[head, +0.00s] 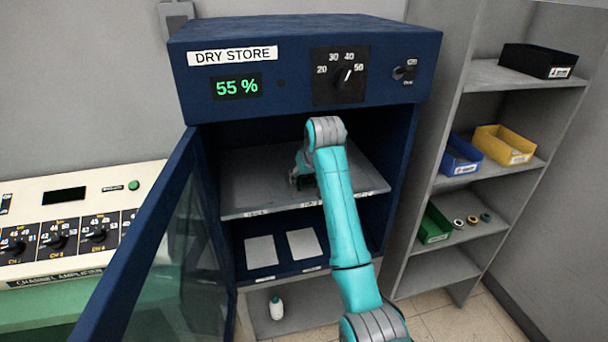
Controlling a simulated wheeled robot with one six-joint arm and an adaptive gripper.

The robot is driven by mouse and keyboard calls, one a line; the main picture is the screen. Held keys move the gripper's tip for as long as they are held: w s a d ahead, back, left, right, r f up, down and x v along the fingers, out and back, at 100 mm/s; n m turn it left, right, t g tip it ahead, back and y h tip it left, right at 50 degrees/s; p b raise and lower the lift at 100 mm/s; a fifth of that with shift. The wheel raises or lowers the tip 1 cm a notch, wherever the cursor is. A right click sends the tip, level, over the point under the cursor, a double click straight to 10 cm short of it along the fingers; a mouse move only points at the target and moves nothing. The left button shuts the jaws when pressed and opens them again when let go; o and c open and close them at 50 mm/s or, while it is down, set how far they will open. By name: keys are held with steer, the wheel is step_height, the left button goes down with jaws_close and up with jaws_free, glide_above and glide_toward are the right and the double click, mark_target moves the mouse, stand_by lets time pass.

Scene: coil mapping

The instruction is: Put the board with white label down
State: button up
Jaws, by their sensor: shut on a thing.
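My arm reaches into the open blue dry store cabinet (300,34). My gripper (300,180) is inside, low over the left-middle part of the upper grey shelf (255,190). It is shut on a small dark green piece (306,183), which looks like the board. The gripper and arm hide most of it, and no white label can be made out on it. I cannot tell whether it touches the shelf. The shelf's front edge carries small labels, too small to read.
The cabinet's glass door (180,250) stands open at the left. Two pale pads (261,252) lie on the cabinet floor below the shelf. A white bottle (276,308) stands beneath. A grey rack with bins (505,144) is at right. The upper shelf looks otherwise clear.

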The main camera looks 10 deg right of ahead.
steer(key=shift+f, duration=0.1)
steer(key=o, duration=1.2)
steer(key=shift+o, duration=0.2)
steer(key=shift+s+r, duration=0.1)
steer(key=shift+r, duration=0.2)
steer(key=s+d, duration=0.1)
steer(key=s, duration=1.1)
steer(key=shift+s+r, duration=0.25)
steer(key=shift+r, duration=0.05)
